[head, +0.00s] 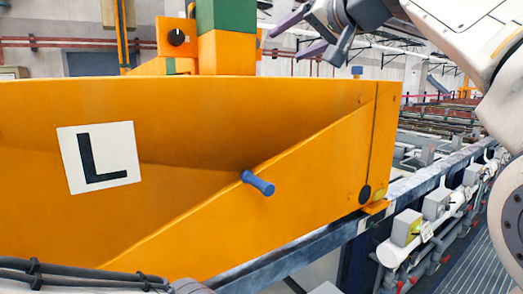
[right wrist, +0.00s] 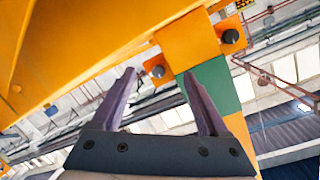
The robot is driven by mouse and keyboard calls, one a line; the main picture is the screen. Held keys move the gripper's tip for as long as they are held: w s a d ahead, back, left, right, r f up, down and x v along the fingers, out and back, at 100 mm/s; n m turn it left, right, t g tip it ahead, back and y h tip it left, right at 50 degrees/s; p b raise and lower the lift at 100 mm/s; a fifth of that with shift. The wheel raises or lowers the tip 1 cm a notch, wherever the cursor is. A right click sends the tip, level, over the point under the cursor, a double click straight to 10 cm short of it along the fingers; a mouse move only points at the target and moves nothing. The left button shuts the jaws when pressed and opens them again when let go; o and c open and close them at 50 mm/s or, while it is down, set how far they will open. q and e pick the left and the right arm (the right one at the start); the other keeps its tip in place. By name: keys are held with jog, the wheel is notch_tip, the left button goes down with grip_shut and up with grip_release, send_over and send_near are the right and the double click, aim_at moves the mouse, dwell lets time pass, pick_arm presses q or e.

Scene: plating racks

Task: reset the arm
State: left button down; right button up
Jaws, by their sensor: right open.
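My right arm (head: 455,45) comes in from the upper right in the head view, white with dark joints. My right gripper (head: 285,45) is raised at the top of that view, above and beyond the top edge of the orange beam. Its two purple fingers stand apart with nothing between them. In the right wrist view the open fingers (right wrist: 158,74) point up toward orange and green blocks, with no contact that I can make out. My left gripper is not in view.
A large orange beam (head: 240,115) with an "L" sign (head: 99,157) and a blue peg (head: 258,183) fills the near left. An orange-green post (head: 226,35) stands behind it. Rails and white pipes with grey boxes (head: 436,204) run along the right. Open air surrounds the right gripper.

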jog(key=w+d+f+m+g+h, duration=0.1)
jog(key=w+d+f+g+h, duration=0.15)
jog(key=f, duration=1.05)
jog(key=w+d+f+m+g+h, duration=0.1)
jog(key=d+f+h, duration=0.15)
jog(key=f, duration=0.95)
jog(key=s+d+f+g+h, duration=0.1)
jog(key=s+d+f+g, duration=0.15)
jog(key=f, duration=0.45)
jog(key=s+d+f+n+g, duration=0.1)
jog(key=s+f, duration=0.3)
jog(key=f, duration=0.3)
jog(key=s+d+f+g+h, duration=0.1)
jog(key=s+f, duration=0.2)
jog(key=f, duration=0.5)
jog(key=s+d+f+n+g+h, duration=0.1)
jog(key=s+d+f+n+g, duration=0.15)
jog(key=s+f, duration=0.95)
jog(key=s+a+r+n+g, duration=0.1)
jog(key=s+a+r+n, duration=0.2)
jog(key=s+a, duration=0.4)
jog(key=s+a+r+n+g, duration=0.2)
jog(key=s+a+r+n, duration=0.1)
jog(key=s+a, duration=0.3)
jog(key=shift+s+a+r+y, duration=0.25)
jog(key=shift+s+a+y, duration=0.15)
jog(key=shift+s, duration=0.6)
jog(key=shift+n, duration=0.25)
